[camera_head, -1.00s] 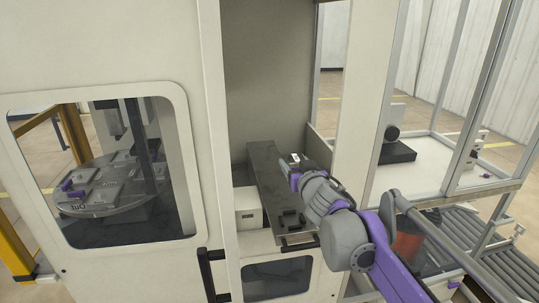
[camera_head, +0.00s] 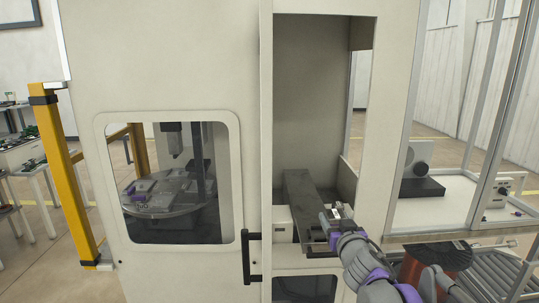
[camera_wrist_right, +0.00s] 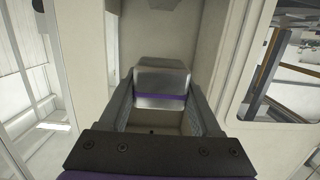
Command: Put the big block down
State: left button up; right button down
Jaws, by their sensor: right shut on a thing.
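My right gripper (camera_head: 333,219) is at the opening of the pale machine, by the front part of a long dark shelf (camera_head: 300,190). In the right wrist view the gripper (camera_wrist_right: 162,92) is shut on the big block (camera_wrist_right: 160,78), a silvery metal block with a purple band. The block sits between the two grey fingers. In the head view the held block is small and mostly hidden by the gripper, and I cannot tell whether it touches the shelf. My left gripper is not in view.
The machine's opening has a wall (camera_head: 390,150) close on the right and a black door handle (camera_head: 252,256) at the lower left. A white box (camera_head: 282,222) stands left of the shelf. A round table (camera_head: 165,198) shows through the window. A copper-coloured spool (camera_head: 435,270) is at right.

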notch_tip(320, 180, down, 16)
jog(key=s+p, duration=0.2)
jog(key=s, duration=0.1)
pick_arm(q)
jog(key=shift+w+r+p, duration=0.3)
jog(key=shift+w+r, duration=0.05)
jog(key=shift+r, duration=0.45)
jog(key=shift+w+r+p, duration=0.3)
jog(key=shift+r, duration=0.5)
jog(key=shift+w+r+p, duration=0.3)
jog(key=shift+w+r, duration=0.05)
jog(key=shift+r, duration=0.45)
pick_arm(e)
jog(key=s+f, duration=0.7)
jog(key=s, duration=0.3)
jog(key=shift+d+f+h, duration=0.15)
jog(key=shift+f+h, duration=0.05)
jog(key=shift+h, duration=0.1)
